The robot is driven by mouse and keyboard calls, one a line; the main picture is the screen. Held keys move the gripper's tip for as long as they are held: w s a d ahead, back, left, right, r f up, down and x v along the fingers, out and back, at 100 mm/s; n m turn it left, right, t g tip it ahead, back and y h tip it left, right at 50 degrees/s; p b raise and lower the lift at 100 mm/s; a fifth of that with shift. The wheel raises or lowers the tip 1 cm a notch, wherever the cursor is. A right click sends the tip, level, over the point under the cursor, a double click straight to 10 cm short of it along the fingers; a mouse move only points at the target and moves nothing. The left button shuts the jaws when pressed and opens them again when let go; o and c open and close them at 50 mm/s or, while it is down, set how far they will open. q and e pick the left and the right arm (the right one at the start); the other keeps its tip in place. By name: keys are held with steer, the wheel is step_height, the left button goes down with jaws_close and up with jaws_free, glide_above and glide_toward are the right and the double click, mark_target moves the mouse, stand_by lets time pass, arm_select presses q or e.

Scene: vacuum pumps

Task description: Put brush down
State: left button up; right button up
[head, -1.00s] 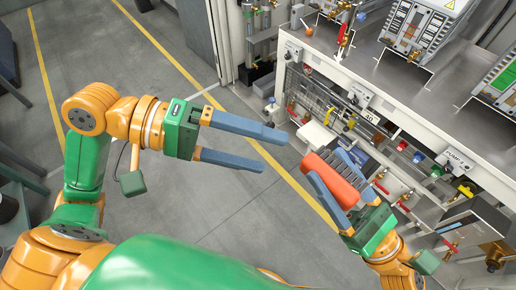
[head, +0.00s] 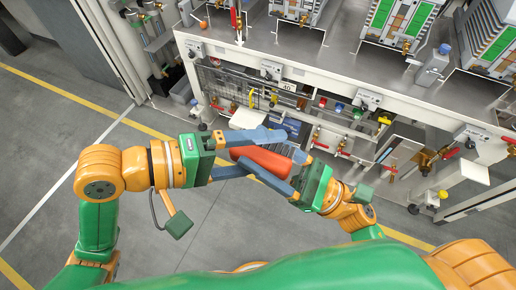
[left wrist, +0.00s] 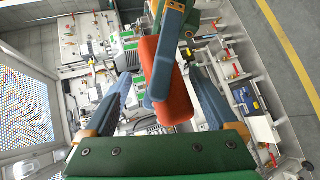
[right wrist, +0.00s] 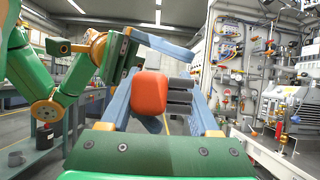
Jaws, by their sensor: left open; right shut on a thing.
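The brush has an orange-red body (head: 262,160) with dark bristles and is held in my right gripper (head: 280,160). In the right wrist view the brush (right wrist: 149,93) sits between the blue fingers, its dark bristle rows pointing right.
A white workbench with a metal top (head: 340,62) and several pump units stands ahead. Its front carries valves and coloured knobs. A small white shelf (head: 247,118) juts out below, just behind the grippers. Grey floor (head: 60,130) with yellow lines is clear at left.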

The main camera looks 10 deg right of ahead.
arm_select(q)
steer(key=shift+r, duration=0.15)
steer(key=c, duration=1.4)
arm_select(e)
steer(key=shift+a+f, duration=0.1)
arm_select(q)
steer(key=shift+c, duration=0.2)
jaws_close()
arm_select(e)
steer(key=o, duration=1.5)
